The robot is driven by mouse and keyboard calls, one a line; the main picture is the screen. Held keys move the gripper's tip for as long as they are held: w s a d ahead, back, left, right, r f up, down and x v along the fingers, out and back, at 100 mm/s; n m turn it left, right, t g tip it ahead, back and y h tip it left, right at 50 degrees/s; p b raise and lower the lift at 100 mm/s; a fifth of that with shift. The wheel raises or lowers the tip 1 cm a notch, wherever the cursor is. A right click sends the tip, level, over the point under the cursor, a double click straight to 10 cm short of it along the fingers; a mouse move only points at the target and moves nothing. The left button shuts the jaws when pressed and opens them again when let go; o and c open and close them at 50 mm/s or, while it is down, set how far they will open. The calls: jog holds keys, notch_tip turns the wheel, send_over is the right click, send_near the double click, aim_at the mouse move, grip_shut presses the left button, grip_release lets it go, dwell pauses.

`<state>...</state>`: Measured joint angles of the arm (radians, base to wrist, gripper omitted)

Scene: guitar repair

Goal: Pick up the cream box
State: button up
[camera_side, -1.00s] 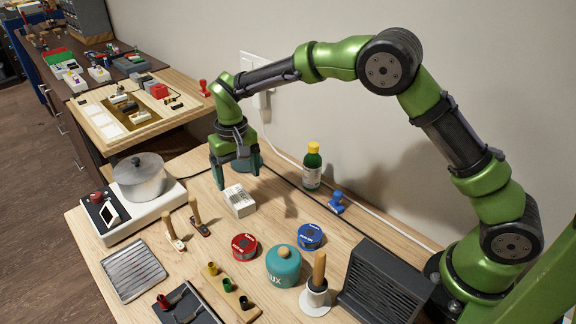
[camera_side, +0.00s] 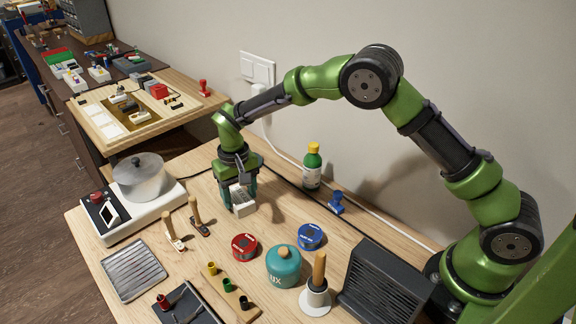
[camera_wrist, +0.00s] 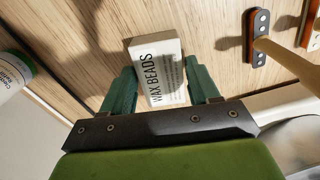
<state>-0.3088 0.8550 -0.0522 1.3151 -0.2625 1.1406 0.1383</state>
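The cream box (camera_side: 243,209) with "WAX BEADS" lettering is on the light wooden table. It also shows in the wrist view (camera_wrist: 162,72), with its label facing the camera. My gripper (camera_side: 239,195) is lowered over it, with one green finger on each side. In the wrist view my gripper (camera_wrist: 160,85) has the box between its fingers, slightly turned relative to them. A narrow wedge-shaped gap shows at the left finger; the right finger is very close to the box. The fingers look open around it. The side view partly hides the box behind a finger.
A green bottle with a yellow cap (camera_side: 312,167) and a blue stamp-like item (camera_side: 337,203) stand to the right. Wood-handled tools (camera_side: 197,218), a red tin (camera_side: 244,247) and a blue tin (camera_side: 310,236) lie nearer the camera. A pot (camera_side: 139,178) sits at left.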

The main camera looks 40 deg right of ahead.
jog(key=c, duration=0.7)
jog(key=shift+o, duration=0.2)
jog(key=shift+r, duration=0.1)
